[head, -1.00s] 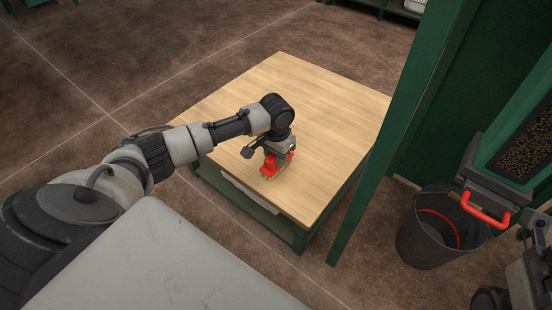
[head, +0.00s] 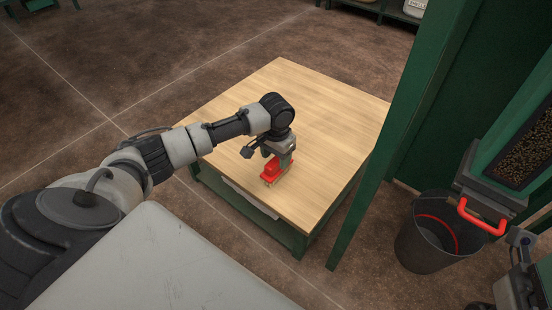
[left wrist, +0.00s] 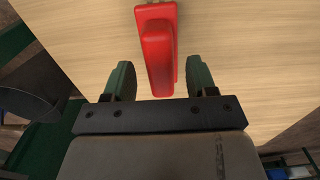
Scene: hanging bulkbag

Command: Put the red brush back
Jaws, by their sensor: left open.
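The red brush (head: 271,173) is on the wooden table (head: 315,115), near its front edge, with pale bristles downward. My left gripper (head: 279,158) points down over it. In the left wrist view the brush's red handle (left wrist: 157,50) reaches between the two green fingers, with gaps on both sides. The left gripper is open around the handle and not clamped on it. My right gripper's fingers do not show.
A green post (head: 378,150) rises at the table's right side. Beyond it are a dark bucket (head: 415,248) with a red ring inside and a red handle (head: 482,217) below a green-framed chute. The rest of the tabletop is clear.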

